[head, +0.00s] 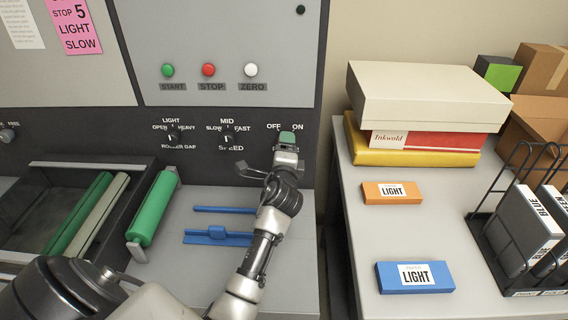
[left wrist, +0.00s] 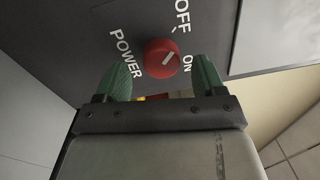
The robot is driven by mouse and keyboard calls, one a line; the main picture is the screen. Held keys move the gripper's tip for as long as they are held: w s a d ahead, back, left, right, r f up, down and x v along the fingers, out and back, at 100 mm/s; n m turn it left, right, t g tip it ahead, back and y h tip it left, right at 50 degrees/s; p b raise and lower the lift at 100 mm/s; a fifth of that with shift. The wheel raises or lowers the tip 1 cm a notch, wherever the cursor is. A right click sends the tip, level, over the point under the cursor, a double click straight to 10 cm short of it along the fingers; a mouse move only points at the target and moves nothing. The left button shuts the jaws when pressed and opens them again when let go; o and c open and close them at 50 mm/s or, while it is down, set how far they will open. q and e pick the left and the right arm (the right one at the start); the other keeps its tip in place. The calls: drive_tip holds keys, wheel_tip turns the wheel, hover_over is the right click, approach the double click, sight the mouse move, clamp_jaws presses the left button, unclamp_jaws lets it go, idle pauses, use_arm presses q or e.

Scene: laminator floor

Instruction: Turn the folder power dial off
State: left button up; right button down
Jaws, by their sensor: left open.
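The power dial (left wrist: 160,58) is a round red knob on a dark panel in the left wrist view. Its white mark slants toward the side where the OFF and ON labels are; I cannot tell exactly which label it meets. The word POWER is on its other side. My left gripper (left wrist: 163,80) is open, with one green finger on each side of the dial and the dial just ahead of the gap. In the head view my left gripper (head: 287,138) is at the panel under the OFF and ON labels and hides the dial. My right gripper is not in view.
START (head: 168,70), STOP (head: 208,69) and ZERO (head: 251,69) buttons are above on the panel. The speed knob (head: 228,138) and roller gap knob (head: 172,136) are to the left. A blue guide (head: 217,236) lies below. A side table (head: 345,205) with boxes stands right.

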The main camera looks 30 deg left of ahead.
use_arm(q)
drive_tip(key=b+v, duration=0.1)
drive_tip(key=v, duration=0.7)
drive_tip(key=shift+s+d, duration=0.15)
drive_tip(key=shift+s, duration=0.15)
